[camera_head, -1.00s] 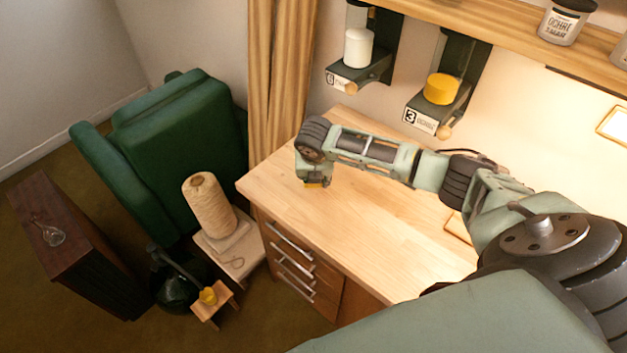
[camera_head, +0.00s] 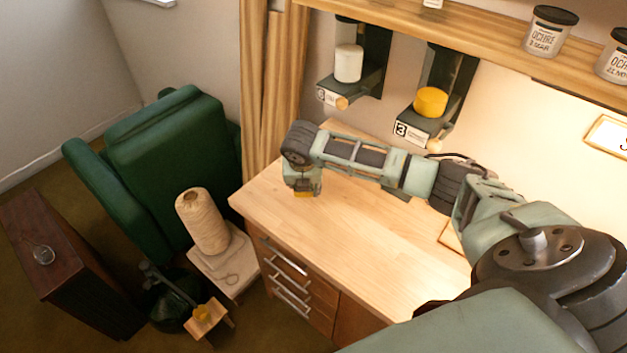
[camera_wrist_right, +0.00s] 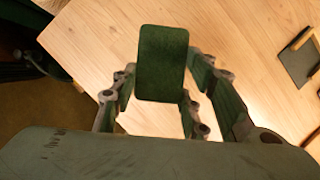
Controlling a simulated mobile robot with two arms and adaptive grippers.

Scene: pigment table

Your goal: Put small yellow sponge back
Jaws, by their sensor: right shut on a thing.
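My right gripper (camera_head: 304,194) hangs over the left end of the wooden desk (camera_head: 350,235), pointing down. A bit of yellow, apparently the small sponge (camera_head: 304,194), shows under its tip in the head view. In the right wrist view a block with a dark green top face (camera_wrist_right: 162,63) sits between the two fingers of the right gripper (camera_wrist_right: 160,95), which is shut on it. The sides of the block are hidden there. I cannot tell whether it touches the desk. My left gripper is not in view.
Ochre tins (camera_head: 549,31) stand on the shelf (camera_head: 440,30). The desk's front is clear.

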